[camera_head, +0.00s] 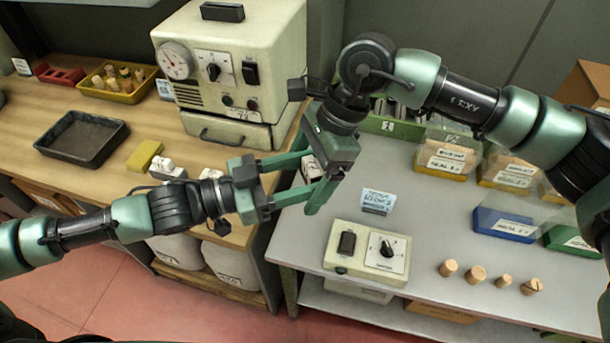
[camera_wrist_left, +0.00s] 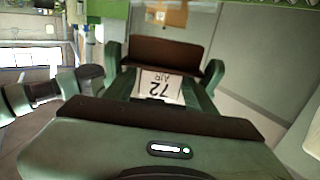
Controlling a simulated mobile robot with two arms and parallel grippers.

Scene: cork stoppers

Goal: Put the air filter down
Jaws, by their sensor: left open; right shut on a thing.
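The air filter (camera_head: 312,168) shows in the head view as a small white piece with dark print, mostly hidden between my two grippers. In the left wrist view its white label (camera_wrist_left: 160,86) reads "72 AIR" upside down. My right gripper (camera_head: 306,182) comes down from the upper right and is shut on the filter, above the gap between the two benches. My left gripper (camera_head: 302,176) reaches in from the left. It is open, with its fingers on either side of the filter's label in its wrist view. I cannot tell whether they touch it.
The wooden bench holds a cream machine (camera_head: 235,65), a dark tray (camera_head: 82,138) and a yellow tray (camera_head: 118,85). The grey bench holds a switch box (camera_head: 367,252), a blue-labelled card (camera_head: 377,201), several corks (camera_head: 476,273) and labelled bins (camera_head: 447,160). Its middle is mostly clear.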

